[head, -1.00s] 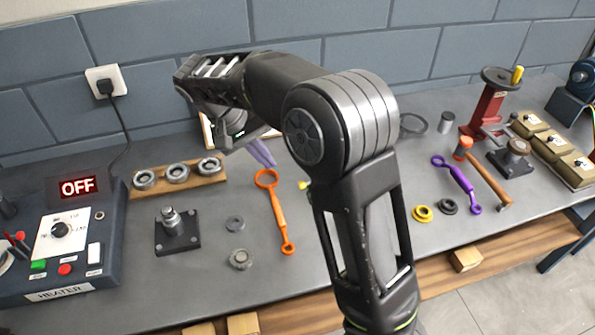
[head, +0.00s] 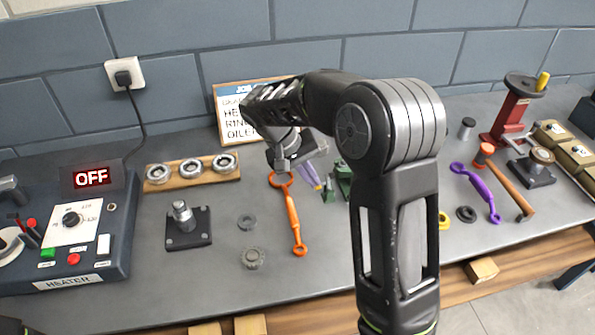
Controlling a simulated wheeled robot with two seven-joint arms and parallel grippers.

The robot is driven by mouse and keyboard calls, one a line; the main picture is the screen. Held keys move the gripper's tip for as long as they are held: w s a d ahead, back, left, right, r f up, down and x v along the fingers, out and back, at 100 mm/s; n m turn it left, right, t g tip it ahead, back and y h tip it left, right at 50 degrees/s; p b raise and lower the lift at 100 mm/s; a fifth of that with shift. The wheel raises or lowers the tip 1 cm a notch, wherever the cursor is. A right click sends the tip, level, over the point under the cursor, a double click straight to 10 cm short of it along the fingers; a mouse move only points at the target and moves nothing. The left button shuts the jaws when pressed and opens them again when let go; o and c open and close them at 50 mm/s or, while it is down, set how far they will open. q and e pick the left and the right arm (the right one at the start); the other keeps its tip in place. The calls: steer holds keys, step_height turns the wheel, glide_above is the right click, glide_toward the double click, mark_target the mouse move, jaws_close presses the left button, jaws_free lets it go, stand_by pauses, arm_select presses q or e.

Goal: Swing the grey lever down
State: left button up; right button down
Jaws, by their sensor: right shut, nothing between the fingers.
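I cannot make out a grey lever for certain. A green device (head: 343,178) stands on the bench, mostly hidden behind my right arm, and any lever on it is hidden. My right gripper (head: 285,163) hangs over the back of the bench, left of the green device, and is shut and empty. It appears close to the ring end of an orange spanner (head: 292,215) in the picture, but contact cannot be told. My left gripper is not in view.
The heater box (head: 85,235) with its OFF sign (head: 92,177) is at left. A red press (head: 510,105) is at right.

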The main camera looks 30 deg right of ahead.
steer(key=shift+s+d+r, duration=0.1)
steer(key=shift+s+d, duration=0.1)
steer(key=shift+d, duration=0.4)
